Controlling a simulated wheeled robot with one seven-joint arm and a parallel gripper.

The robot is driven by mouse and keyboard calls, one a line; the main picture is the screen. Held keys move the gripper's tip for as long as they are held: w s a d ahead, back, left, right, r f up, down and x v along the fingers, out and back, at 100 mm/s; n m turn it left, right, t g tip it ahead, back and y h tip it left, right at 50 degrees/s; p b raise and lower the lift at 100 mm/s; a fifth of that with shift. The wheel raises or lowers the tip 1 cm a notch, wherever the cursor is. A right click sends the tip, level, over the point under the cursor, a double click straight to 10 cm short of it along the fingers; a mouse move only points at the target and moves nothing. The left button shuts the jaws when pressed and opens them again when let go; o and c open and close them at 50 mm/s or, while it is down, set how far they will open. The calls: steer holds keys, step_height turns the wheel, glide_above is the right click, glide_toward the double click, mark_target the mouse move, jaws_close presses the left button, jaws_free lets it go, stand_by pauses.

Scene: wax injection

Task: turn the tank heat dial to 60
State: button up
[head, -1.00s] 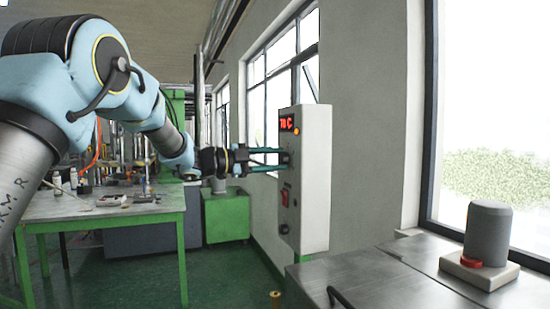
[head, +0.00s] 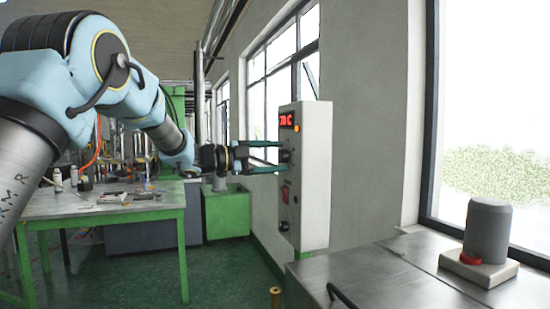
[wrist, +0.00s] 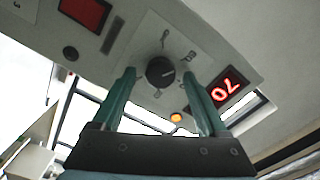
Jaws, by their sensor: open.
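The tank heat dial (wrist: 160,71) is a round black knob with a pale pointer line on a white plate in the wrist view. The red display (wrist: 225,90) beside it reads 70; in the head view the display (head: 287,119) appears to read 70 C. My gripper (wrist: 160,76) is open, with one teal finger on each side of the dial and visible gaps between fingers and knob.
A red switch (head: 285,194) sits below the dial on the box. An orange lamp (wrist: 176,117) is near the display. A metal counter (head: 375,285) with a grey cylinder (head: 488,232) stands at the right. A green-legged table (head: 110,212) is at the left.

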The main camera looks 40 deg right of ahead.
steer(key=b+v, duration=0.4)
steer(key=v, duration=0.6)
steer(key=shift+w+a, duration=0.15)
steer(key=shift+a, duration=0.25)
